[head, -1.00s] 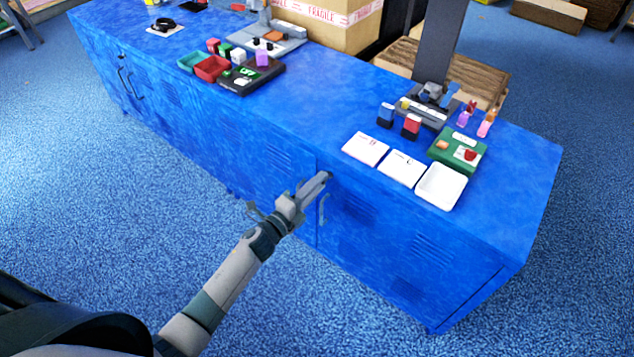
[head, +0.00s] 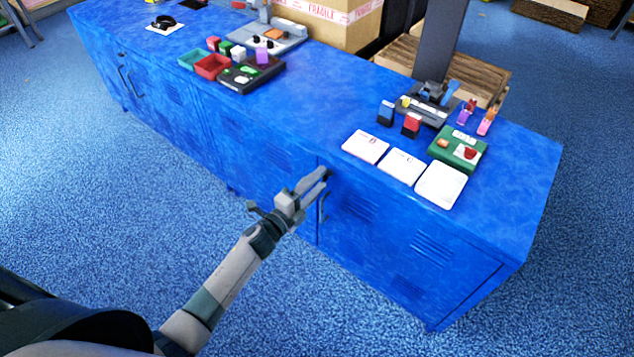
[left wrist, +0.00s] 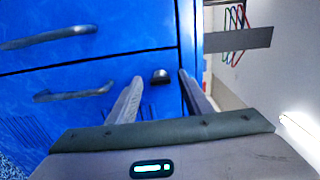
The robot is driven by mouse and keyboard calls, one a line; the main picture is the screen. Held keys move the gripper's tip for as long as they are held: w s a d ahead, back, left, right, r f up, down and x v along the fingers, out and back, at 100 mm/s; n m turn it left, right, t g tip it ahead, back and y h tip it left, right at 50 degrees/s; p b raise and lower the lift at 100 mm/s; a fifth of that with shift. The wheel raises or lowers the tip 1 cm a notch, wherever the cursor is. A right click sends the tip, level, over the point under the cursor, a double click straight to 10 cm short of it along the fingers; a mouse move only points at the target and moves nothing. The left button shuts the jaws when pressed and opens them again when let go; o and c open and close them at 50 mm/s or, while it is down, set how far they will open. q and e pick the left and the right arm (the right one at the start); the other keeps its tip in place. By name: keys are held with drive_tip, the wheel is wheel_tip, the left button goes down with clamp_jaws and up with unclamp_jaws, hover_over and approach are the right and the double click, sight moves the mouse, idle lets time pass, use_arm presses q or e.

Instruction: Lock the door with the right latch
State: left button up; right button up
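The blue cabinet's right door (head: 390,245) is flush with the front, with a grey handle (head: 324,208) near its left edge. The handle also shows in the left wrist view (left wrist: 73,93). A small dark latch (left wrist: 161,76) sits near the door's top edge; in the head view it is mostly hidden at my fingertips. My left gripper (head: 322,180) is at the door's upper left corner, above the handle. In the left wrist view its fingers (left wrist: 160,92) are apart and empty, with the latch showing between and beyond them. Contact cannot be told. My right gripper is not in view.
On the cabinet top stand white cards (head: 365,147), a white tray (head: 440,186), a green box (head: 458,149) and small stamps (head: 411,125). A second handle (left wrist: 50,38) is on the neighbouring door. The floor in front is clear.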

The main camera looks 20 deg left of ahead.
use_arm(q)
drive_tip(key=shift+s, duration=0.1)
drive_tip(key=b+v, duration=0.1)
drive_tip(key=v, duration=1.6)
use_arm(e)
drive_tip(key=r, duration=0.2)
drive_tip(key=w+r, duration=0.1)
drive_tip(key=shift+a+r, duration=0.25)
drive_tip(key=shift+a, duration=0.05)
use_arm(q)
drive_tip(key=shift+s, duration=0.1)
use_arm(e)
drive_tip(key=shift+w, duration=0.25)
